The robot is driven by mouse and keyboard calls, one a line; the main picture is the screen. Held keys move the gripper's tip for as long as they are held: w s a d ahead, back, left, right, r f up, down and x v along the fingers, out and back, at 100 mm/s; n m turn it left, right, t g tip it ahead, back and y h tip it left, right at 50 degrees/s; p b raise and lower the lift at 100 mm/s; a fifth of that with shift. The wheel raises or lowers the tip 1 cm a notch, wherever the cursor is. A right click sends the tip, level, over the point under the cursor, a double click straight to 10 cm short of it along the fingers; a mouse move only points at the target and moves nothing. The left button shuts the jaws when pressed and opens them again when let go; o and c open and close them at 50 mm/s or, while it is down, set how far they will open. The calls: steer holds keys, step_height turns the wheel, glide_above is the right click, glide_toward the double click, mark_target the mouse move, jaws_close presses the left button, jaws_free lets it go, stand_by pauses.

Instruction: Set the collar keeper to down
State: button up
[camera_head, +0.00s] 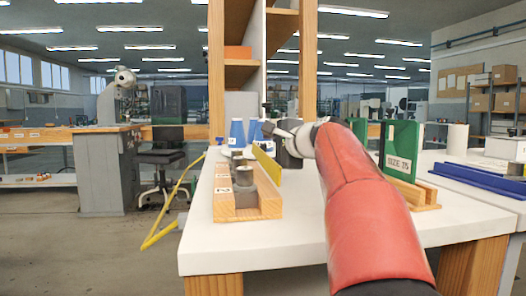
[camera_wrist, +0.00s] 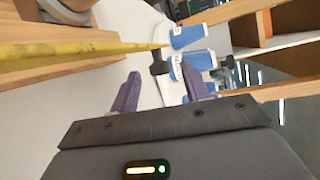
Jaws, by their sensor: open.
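My gripper (camera_wrist: 160,84) is open in the wrist view, its two purple fingers apart. A small dark knob-like part (camera_wrist: 159,67) shows beyond and between the fingers; I cannot tell whether it is the collar keeper or whether it is touched.
A yellow strip (camera_head: 266,164) stands along the fixture; it crosses the wrist view (camera_wrist: 70,49). A green board (camera_head: 401,148) marked SIZE 15 stands right of my arm. The white bench front (camera_head: 270,245) is clear.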

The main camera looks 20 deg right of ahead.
mark_target(264, 148)
steer(key=shift+x, duration=1.7)
steer(key=shift+c, duration=0.3)
steer(key=c, duration=0.9)
